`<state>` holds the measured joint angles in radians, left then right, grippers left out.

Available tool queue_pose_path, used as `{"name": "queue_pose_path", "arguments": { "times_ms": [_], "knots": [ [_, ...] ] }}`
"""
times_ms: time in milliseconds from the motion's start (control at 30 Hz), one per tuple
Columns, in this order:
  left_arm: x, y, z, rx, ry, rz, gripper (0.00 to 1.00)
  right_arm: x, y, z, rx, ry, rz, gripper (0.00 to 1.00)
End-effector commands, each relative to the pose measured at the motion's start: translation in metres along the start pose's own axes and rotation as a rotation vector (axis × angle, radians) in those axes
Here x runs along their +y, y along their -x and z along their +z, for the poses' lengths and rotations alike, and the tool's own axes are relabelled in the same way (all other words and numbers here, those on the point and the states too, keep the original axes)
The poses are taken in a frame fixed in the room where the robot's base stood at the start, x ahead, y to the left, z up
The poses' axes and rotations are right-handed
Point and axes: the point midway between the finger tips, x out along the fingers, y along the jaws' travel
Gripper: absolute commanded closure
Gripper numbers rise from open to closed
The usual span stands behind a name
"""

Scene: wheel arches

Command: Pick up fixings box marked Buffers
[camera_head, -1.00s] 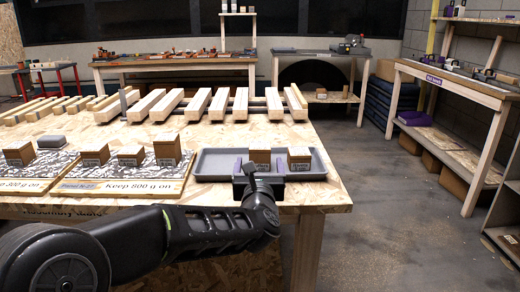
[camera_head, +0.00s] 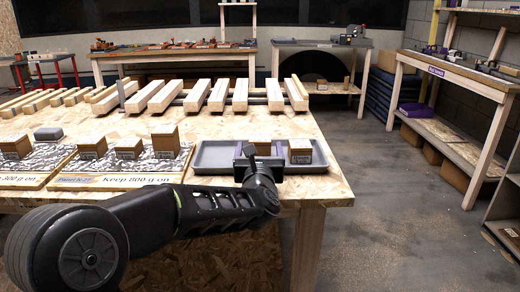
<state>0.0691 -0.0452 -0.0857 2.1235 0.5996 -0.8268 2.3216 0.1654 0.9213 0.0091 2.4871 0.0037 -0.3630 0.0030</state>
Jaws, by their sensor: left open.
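Small brown fixings boxes with pale front labels stand on the table; the lettering is too small to read, so I cannot tell which is marked Buffers. Two stand in the grey tray (camera_head: 212,155): a left box (camera_head: 262,137), partly hidden by my gripper, and a right box (camera_head: 300,146). Others are a tall box (camera_head: 165,139), a low box (camera_head: 129,146), another box (camera_head: 92,147) and a far-left box (camera_head: 16,145). My left gripper (camera_head: 259,153) is open, its purple-padded fingers at either side of the left tray box; contact cannot be told. My right gripper is not in view.
Wooden beams (camera_head: 220,94) lie across the table's back. Floor (camera_head: 390,200) is clear to the right.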

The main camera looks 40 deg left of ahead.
Motion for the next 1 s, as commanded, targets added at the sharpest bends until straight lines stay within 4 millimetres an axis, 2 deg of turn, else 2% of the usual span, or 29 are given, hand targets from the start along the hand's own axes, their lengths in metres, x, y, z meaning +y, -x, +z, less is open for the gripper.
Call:
{"name": "queue_pose_path", "arguments": {
  "times_ms": [167, 500, 1000],
  "knots": [
    [-0.001, -0.007, 0.000, 0.000, 0.000, 0.001, 0.18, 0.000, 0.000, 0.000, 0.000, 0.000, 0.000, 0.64],
    [-0.001, -0.050, 0.002, 0.000, 0.000, 0.001, 0.18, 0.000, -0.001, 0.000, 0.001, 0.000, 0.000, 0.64],
    [-0.002, -0.052, 0.003, 0.000, 0.000, 0.000, 0.18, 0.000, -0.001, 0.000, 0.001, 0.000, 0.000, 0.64]
  ]
}}
